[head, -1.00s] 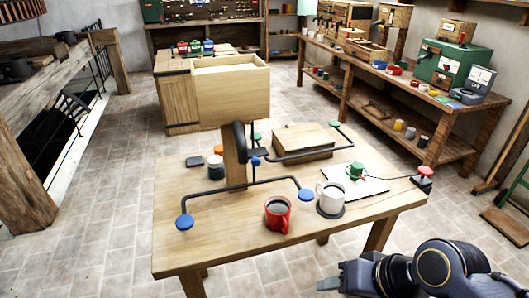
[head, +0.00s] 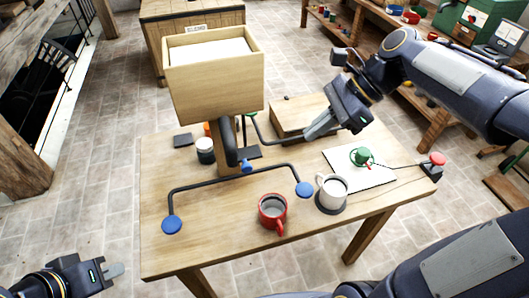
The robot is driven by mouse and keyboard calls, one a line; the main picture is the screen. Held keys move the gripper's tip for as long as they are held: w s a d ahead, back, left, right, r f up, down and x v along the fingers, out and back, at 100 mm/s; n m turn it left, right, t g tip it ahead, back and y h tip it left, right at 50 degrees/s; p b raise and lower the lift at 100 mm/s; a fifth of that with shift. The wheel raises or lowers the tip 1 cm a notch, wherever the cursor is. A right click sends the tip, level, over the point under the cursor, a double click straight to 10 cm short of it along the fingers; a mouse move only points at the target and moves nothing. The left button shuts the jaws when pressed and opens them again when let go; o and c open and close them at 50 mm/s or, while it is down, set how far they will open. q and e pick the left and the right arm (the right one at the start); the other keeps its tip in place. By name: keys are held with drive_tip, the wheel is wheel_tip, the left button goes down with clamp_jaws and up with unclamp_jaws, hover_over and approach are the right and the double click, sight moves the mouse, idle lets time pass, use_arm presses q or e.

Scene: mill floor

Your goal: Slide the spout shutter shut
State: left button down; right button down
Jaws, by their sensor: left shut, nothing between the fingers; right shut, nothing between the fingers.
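A wooden hopper box (head: 214,85) stands on a wooden post at the back left of the table. A black curved spout pipe (head: 228,140) comes down below it, with a blue knob (head: 247,166) near its lower end. A small dark flat plate (head: 252,152) shows just right of the pipe; I cannot tell whether it is the shutter. My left gripper (head: 116,270) is shut and empty at the lower left, off the table's front left corner.
The wooden box (head: 300,113) sits behind. A dark jar (head: 205,152) stands left of the post.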

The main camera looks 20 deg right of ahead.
sight(246, 165)
drive_tip(key=a+r+p+x, duration=0.1)
drive_tip(key=x, duration=1.2)
drive_tip(key=shift+w+a+r, duration=0.2)
drive_tip(key=shift+a, duration=0.2)
drive_tip(key=a+p, duration=0.1)
drive_tip(key=a, duration=0.3)
drive_tip(key=shift+s+a, duration=0.15)
drive_tip(key=shift+a, duration=0.05)
